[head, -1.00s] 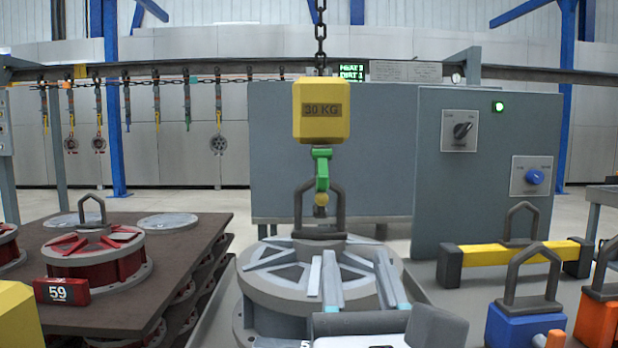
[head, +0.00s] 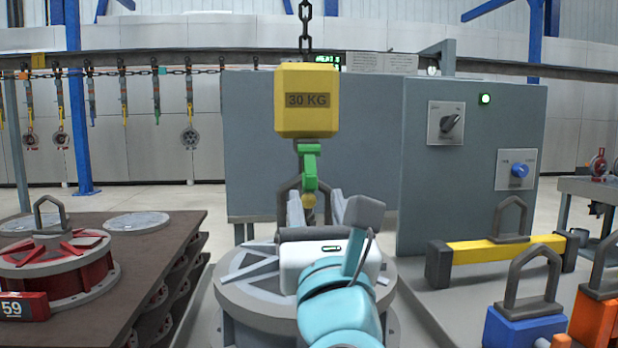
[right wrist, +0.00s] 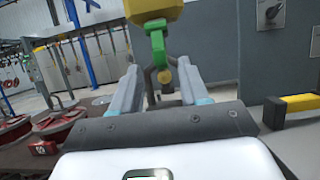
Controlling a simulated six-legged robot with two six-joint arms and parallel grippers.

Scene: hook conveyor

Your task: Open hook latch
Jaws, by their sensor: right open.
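A green hook (head: 308,166) hangs under a yellow block marked 30 KG (head: 307,100), on a chain (head: 305,30). A small yellow piece (head: 309,200), which looks like the latch, is at the hook's lower end. My right gripper (head: 315,205) is open, its two grey fingers raised around the line of the hook's lower end. In the right wrist view the hook (right wrist: 157,46) and yellow piece (right wrist: 164,76) appear between and beyond the fingertips (right wrist: 160,78). I see no clear contact. The dark lifting loop (head: 283,190) behind is partly hidden by my gripper. My left gripper is out of view.
A grey round part (head: 240,285) stands below the hook. A pallet with red round parts (head: 92,275) is at left. A control cabinet (head: 470,200) is behind right. A yellow bar with a handle (head: 490,252) and blue and orange weights (head: 515,328) lie at right.

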